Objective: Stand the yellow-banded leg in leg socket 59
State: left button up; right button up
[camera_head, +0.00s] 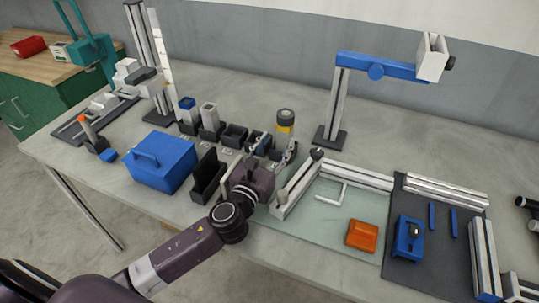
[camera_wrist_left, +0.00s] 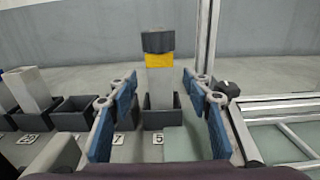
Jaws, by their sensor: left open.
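The yellow-banded leg (camera_head: 285,128) is a pale upright post with a yellow band and dark grey top. In the left wrist view the leg (camera_wrist_left: 159,88) stands upright in a dark socket (camera_wrist_left: 154,119), behind a small label. My left gripper (camera_head: 273,152) is open. In the left wrist view its blue-padded fingers (camera_wrist_left: 160,115) stand left and right of the leg, with clear gaps. An empty dark socket (camera_wrist_left: 73,116) is to the left. Another socket is partly hidden behind the left finger. The labels are too small to read surely. My right gripper is not in view.
Left of the empty sockets are a white post (camera_head: 209,116) and a blue-topped post (camera_head: 188,107), each in a socket. A blue toolbox (camera_head: 162,163) stands nearby. Right of my gripper are metal rails (camera_head: 355,175) and an orange box (camera_head: 362,236). A blue-armed stand (camera_head: 340,95) rises behind.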

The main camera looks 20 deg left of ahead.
pick_arm(q)
jog(key=s, duration=0.5)
jog(key=shift+a, duration=0.1)
dwell(0.3)
